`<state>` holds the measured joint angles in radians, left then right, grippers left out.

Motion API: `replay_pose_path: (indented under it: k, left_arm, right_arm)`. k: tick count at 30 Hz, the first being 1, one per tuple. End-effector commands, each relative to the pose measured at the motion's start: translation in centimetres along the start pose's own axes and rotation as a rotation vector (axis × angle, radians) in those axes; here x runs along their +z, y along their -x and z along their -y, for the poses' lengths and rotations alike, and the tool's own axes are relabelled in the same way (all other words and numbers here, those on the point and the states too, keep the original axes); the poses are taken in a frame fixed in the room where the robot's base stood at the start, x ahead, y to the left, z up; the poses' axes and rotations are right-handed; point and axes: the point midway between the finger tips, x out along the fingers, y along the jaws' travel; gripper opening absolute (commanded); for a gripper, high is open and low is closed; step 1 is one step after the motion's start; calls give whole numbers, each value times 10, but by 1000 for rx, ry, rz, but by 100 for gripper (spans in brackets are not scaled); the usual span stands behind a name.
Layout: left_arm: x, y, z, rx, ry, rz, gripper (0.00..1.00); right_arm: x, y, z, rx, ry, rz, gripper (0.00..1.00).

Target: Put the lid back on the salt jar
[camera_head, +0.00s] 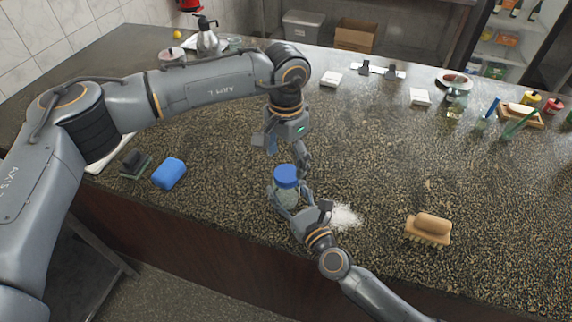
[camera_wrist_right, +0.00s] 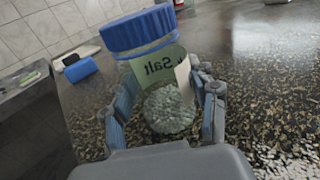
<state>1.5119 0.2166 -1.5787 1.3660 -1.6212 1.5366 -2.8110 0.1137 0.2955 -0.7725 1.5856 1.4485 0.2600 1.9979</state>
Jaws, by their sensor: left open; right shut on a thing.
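The salt jar (camera_head: 287,193) is a clear jar standing near the front edge of the counter. Its blue lid (camera_head: 286,174) sits on its mouth; I cannot tell whether it is fully tight. The right wrist view shows the jar with a "Salt" label (camera_wrist_right: 158,66) and the ribbed blue lid (camera_wrist_right: 139,33) on top. My right gripper (camera_head: 289,202) is shut around the jar's body, with a finger on each side. My left gripper (camera_head: 282,152) is open and empty just above the lid, pointing down.
White spilled salt (camera_head: 345,215) lies right of the jar. A wooden brush (camera_head: 429,228) is farther right. A blue sponge (camera_head: 169,173) lies left. Small white containers (camera_head: 331,79), a kettle (camera_head: 206,38) and bottles stand toward the back.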

Motion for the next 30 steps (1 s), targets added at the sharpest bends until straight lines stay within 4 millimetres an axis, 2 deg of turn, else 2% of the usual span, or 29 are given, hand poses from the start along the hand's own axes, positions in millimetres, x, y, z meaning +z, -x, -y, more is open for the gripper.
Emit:
replay_pose_path:
  k: [3, 8, 11, 16, 20, 30]
  left_arm:
    - [0, 8, 0, 0, 0, 1, 77]
    - [0, 8, 0, 0, 0, 1, 77]
    - [0, 8, 0, 0, 3, 1, 73]
    - [0, 8, 0, 0, 95, 1, 73]
    - [0, 10, -1, 0, 282, 1, 73]
    - [-1, 15, -1, -1, 930, 0, 73]
  right_arm:
    - [-1, 0, 0, 0, 0, -1, 0]
    - [-1, 0, 0, 1, 0, -1, 0]
    - [-1, 0, 0, 1, 0, -1, 0]
    - [0, 0, 0, 1, 0, -1, 0]
    - [0, 0, 0, 1, 0, -1, 0]
    - [0, 0, 0, 1, 0, -1, 0]
